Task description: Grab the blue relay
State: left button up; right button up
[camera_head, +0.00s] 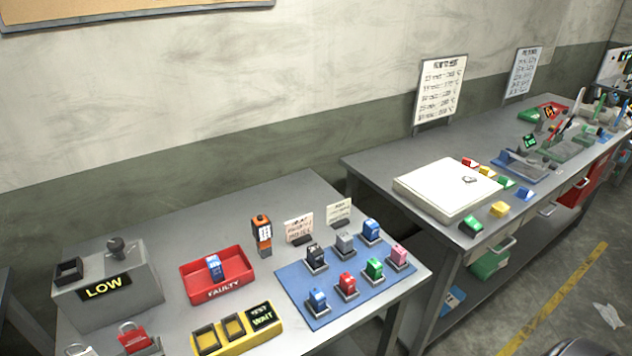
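Several small relays stand in sockets on a blue mat (307,282) on the near bench. A blue relay (317,299) is at the mat's front left, and another blue relay (371,230) is at its back right. Black (315,256), grey (345,243), red (347,284), green (374,268) and pink (398,255) relays stand with them. A further blue relay (214,266) sits in a red tray marked FAULTY (223,290). Neither of my grippers is in view.
A grey box marked LOW (145,267), a yellow tester reading WAIT (232,331), an orange and black device (263,232) and two sign cards (298,228) share the near bench. A second bench (390,157) with a white box (446,187) stands to the right.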

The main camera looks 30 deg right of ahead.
aim_at(370, 228)
jog(key=z, duration=1.3)
